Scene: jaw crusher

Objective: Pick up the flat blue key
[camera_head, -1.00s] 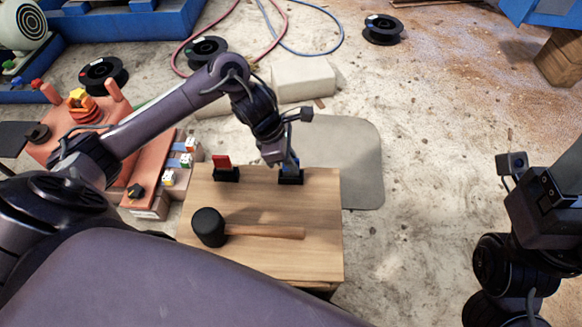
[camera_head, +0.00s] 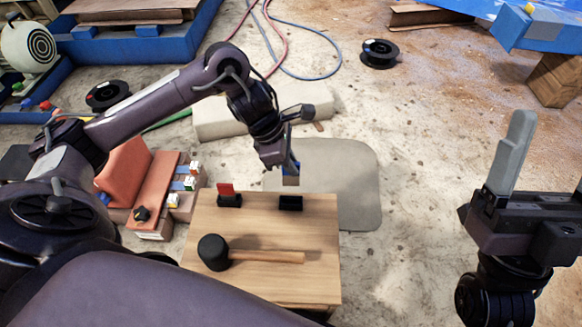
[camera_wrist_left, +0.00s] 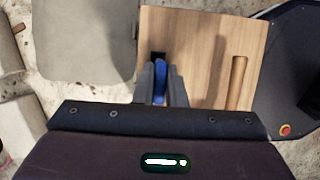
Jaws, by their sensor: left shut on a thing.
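My left gripper (camera_head: 290,166) is shut on the flat blue key (camera_wrist_left: 160,82). The key shows as a blue strip between the two fingers in the left wrist view. In the head view the gripper and key are above and apart from an empty black holder (camera_head: 290,204) on the wooden table (camera_head: 320,235). The fingers hide part of the key. My right gripper (camera_head: 512,150) is at the right side, away from the table, with one grey finger pointing up; its jaw gap cannot be made out.
A red key (camera_head: 226,189) stands in a second black holder (camera_head: 229,201) on the table. A mallet (camera_head: 213,252) lies near the table's front. An orange and red panel with switches (camera_head: 160,190) stands left. A grey mat (camera_head: 350,165) lies on the floor behind the table.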

